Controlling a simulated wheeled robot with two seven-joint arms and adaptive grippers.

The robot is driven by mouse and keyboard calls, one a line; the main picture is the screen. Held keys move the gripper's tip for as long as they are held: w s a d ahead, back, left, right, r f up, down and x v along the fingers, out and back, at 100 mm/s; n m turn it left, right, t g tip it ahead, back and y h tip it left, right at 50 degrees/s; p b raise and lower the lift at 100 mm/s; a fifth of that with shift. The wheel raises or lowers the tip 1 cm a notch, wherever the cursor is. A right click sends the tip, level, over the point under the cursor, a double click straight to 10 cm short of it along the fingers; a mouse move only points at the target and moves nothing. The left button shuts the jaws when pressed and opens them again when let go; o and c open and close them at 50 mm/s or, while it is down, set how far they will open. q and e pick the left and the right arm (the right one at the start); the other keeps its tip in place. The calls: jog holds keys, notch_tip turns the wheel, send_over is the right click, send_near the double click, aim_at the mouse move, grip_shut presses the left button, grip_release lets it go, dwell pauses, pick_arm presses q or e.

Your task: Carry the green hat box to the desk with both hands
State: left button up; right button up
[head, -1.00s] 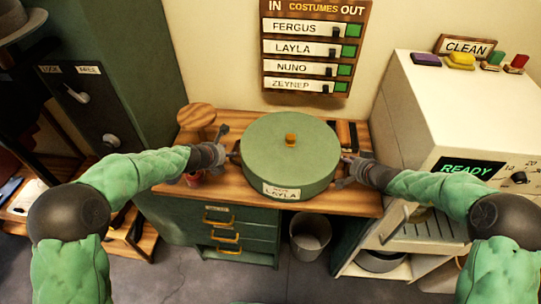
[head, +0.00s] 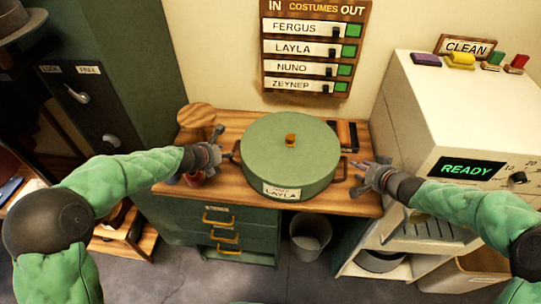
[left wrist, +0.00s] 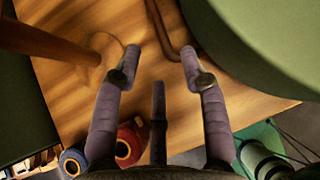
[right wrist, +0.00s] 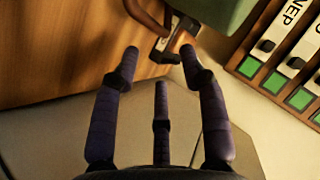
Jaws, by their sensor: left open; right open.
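The round green hat box (head: 290,160), with a brown knob on its lid and a LAYLA label on its front, rests on the wooden desk (head: 350,205). It has a side handle at left and right. My left gripper (head: 222,150) is open and empty, just left of the box; the left wrist view shows the box's green side (left wrist: 265,40) and the brown handle (left wrist: 180,45) beyond the open fingers. My right gripper (head: 368,172) is open, a short gap right of the box; the right wrist view shows the right handle (right wrist: 150,18) past its fingertips.
Thread spools (left wrist: 130,145) lie on the desk under my left gripper, by a round wooden stand (head: 197,115). A cream machine reading READY (head: 466,168) stands close on the right, a green cabinet (head: 110,60) on the left. A bin (head: 310,235) is below.

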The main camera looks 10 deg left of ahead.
jog(key=shift+v, duration=1.9)
